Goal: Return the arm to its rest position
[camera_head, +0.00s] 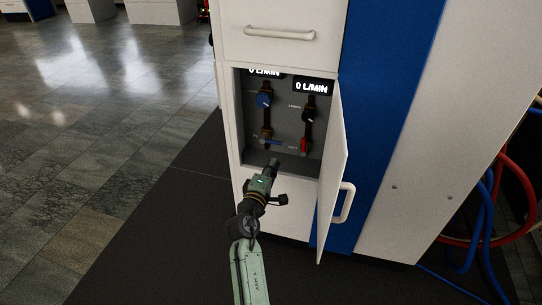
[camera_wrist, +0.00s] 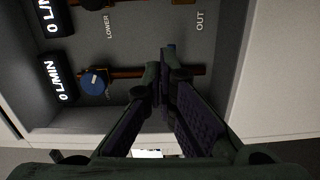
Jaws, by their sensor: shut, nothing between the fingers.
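My arm (camera_head: 250,270) reaches up from the bottom of the head view toward an open wall compartment (camera_head: 250,135). My gripper (camera_head: 274,164) is shut and empty, with its tips at the lower front of the compartment. In the wrist view the gripper (camera_wrist: 166,62) points at the panel and covers part of a pipe. On the panel are a blue knob (camera_head: 264,100), a dark knob (camera_head: 308,116), a blue lever (camera_head: 271,141) and a red lever (camera_head: 304,145). Whether the gripper touches anything is unclear.
The compartment's door (camera_head: 335,175) stands open to the right of my gripper, with a white handle (camera_head: 343,203). Two displays (camera_head: 313,87) read 0 L/MIN. A drawer handle (camera_head: 279,33) is above. Blue and red hoses (camera_head: 484,215) hang at right. The floor at left is clear.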

